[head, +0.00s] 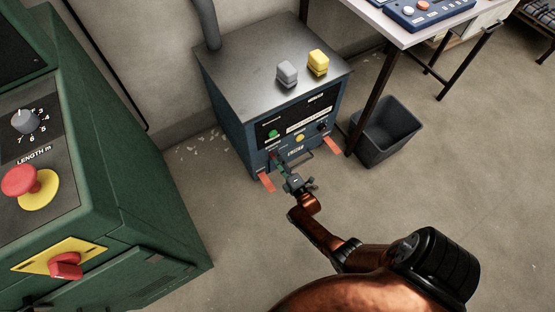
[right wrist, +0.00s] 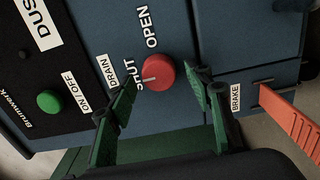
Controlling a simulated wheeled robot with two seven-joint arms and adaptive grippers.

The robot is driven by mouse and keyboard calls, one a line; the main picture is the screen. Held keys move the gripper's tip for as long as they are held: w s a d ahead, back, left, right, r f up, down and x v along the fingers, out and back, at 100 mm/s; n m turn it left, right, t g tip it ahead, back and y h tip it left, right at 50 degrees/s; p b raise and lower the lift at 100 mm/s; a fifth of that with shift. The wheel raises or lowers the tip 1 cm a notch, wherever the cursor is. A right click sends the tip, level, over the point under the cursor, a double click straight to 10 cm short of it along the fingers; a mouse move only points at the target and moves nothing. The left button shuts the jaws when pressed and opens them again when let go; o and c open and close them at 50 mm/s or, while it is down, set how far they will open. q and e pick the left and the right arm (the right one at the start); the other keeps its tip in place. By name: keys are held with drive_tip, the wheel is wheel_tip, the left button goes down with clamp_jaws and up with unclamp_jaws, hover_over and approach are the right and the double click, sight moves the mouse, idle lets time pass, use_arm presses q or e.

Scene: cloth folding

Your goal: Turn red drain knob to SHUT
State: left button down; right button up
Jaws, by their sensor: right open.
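The red drain knob (right wrist: 159,72) is on the blue panel of the machine (head: 246,135), beside the DRAIN label (right wrist: 106,72). The OPEN label (right wrist: 152,27) is above the knob in the right wrist view. The SHUT label (right wrist: 129,72) is to its left, partly covered by a finger. A pale line on the knob points left, toward SHUT. My right gripper (head: 281,166) is open at the panel's lower left. In the right wrist view, its green fingertips lie either side of the knob; contact cannot be told. My left gripper is out of view.
A green ON/OFF button (right wrist: 49,101) is on the same panel. An orange part (right wrist: 291,121) sticks out by the BRAKE label. A green machine (head: 150,200) stands at left. A black bin (head: 386,130) stands right, under the table. Open floor lies in front.

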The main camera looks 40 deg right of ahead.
drive_tip(key=v, duration=1.2)
